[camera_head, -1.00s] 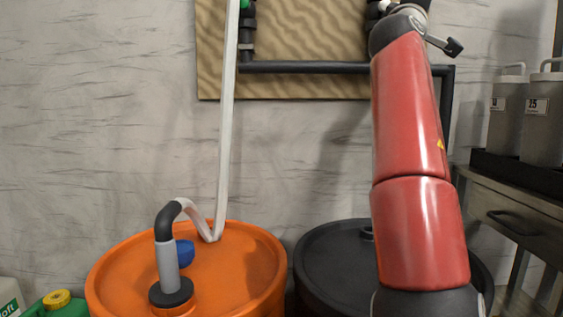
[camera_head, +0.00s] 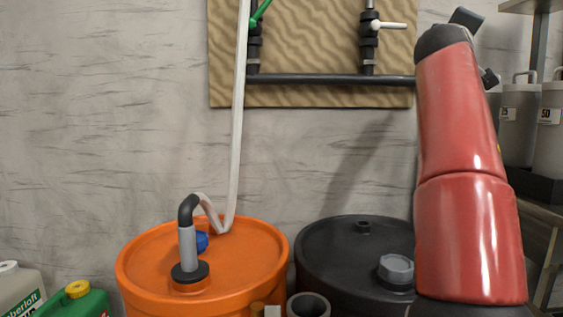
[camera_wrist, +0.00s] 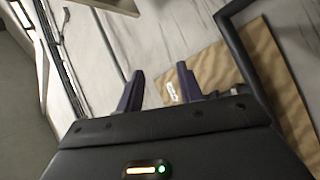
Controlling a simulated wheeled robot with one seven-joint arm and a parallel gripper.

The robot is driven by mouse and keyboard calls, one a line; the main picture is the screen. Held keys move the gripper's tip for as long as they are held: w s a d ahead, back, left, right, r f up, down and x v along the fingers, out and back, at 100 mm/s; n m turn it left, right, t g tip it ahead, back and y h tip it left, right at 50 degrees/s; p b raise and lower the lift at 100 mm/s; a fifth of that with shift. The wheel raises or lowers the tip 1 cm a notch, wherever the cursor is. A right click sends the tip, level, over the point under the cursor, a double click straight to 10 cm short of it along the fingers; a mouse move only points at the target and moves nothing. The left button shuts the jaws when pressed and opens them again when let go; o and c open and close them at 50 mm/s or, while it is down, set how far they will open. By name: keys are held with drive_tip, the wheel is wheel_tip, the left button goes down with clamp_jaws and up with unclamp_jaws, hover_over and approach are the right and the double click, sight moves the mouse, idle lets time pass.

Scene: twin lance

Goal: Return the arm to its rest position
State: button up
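My gripper (camera_wrist: 160,90) shows in the wrist view, with its two dark fingers standing apart and nothing between them. It points toward the wall and the tan board, clear of any object. In the head view my red arm rises at the right, and the gripper itself is out of that picture. An orange drum (camera_head: 262,258) stands at the lower middle with a grey lance (camera_head: 187,250) upright in its lid. A pale hose (camera_head: 237,150) runs up from the lance. A black drum (camera_head: 330,245) stands to its right, partly hidden by my arm.
A tan board (camera_head: 310,40) on the wall carries black pipes, a green valve handle (camera_head: 260,12) and a white valve handle (camera_head: 388,25). A green canister (camera_head: 75,301) and a white canister (camera_head: 18,288) stand lower left. Grey containers (camera_head: 518,120) stand on a shelf at right.

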drive_tip(key=s+d+f+m+g+y+p, duration=0.1)
drive_tip(key=s+d+f+m+g+y, duration=0.15)
drive_tip(key=f, duration=0.65)
drive_tip(key=s+d+f+m+g+y+p, duration=0.1)
drive_tip(key=s+f+m+g+y, duration=0.2)
drive_tip(key=f, duration=0.6)
drive_tip(key=s+a+f+g+y+p, duration=0.1)
drive_tip(key=s+a+f+g+y, duration=0.1)
drive_tip(key=s+a+f, duration=0.5)
drive_tip(key=s+a+f+n+g+y+p, duration=0.1)
drive_tip(key=s+a+f+y, duration=0.2)
drive_tip(key=s+a+f, duration=0.5)
drive_tip(key=s+a+f+g+y, duration=0.2)
drive_tip(key=s+a+f, duration=0.6)
drive_tip(key=f, duration=1.1)
drive_tip(key=shift+s+g+y+p, duration=0.35)
drive_tip(key=shift+s+p, duration=0.05)
drive_tip(key=shift+s, duration=0.45)
drive_tip(key=shift+r, duration=0.1)
